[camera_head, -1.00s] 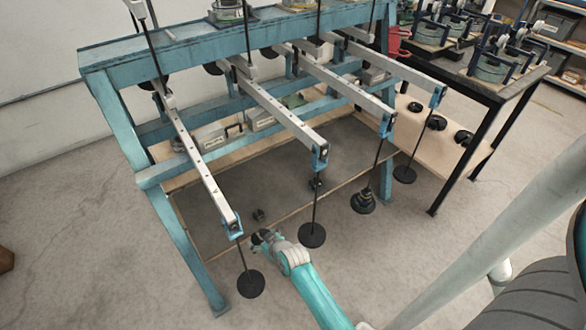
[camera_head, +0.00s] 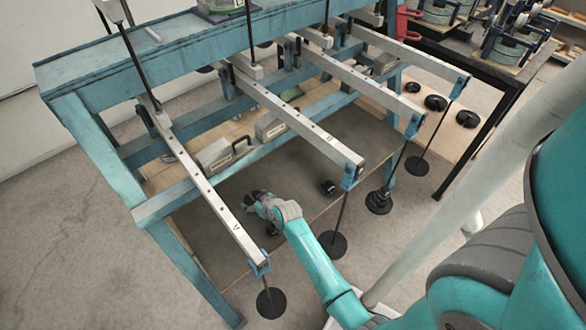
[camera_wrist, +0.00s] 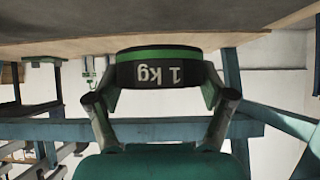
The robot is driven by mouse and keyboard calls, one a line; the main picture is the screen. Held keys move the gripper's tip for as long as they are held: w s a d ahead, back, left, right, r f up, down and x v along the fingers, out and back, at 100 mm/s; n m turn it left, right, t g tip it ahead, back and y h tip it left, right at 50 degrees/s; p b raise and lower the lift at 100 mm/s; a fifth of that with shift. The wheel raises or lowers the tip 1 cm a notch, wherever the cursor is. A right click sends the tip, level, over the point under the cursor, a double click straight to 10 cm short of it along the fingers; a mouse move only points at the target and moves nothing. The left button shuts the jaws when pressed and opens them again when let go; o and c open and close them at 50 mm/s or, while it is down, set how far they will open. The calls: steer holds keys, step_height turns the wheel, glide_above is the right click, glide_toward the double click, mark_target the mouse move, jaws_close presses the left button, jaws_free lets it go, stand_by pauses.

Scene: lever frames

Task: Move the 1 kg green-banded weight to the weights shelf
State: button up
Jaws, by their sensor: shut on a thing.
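The black weight (camera_wrist: 158,74) with a green band fills the upper middle of the wrist view, its "1 kg" label upside down. My gripper (camera_wrist: 160,100) is shut on it, one finger at each side. In the head view my gripper (camera_head: 256,203) is over the dark grey board under the lever frame, between the two nearest levers; the held weight is hard to make out there. I cannot tell whether the weight touches the board. A wooden low shelf (camera_head: 470,140) at the right carries several black disc weights (camera_head: 436,103).
Hanging rods end in black discs (camera_head: 270,303), (camera_head: 333,245) near my forearm. Small dark weights (camera_head: 328,187) and (camera_head: 272,230) lie on the grey board (camera_head: 215,225). A grey box (camera_head: 220,157) stands behind.

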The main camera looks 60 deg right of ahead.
steer(key=shift+w+d+f, duration=0.1)
steer(key=shift+w+f, duration=0.05)
steer(key=shift+f, duration=2.3)
steer(key=shift+w+d+f, duration=0.1)
steer(key=shift+f, duration=2.3)
steer(key=o, duration=1.7)
steer(key=shift+s+f, duration=0.1)
steer(key=shift+f, duration=0.1)
steer(key=shift+a+r, duration=0.1)
steer(key=shift+r, duration=0.05)
steer(key=v, duration=1.2)
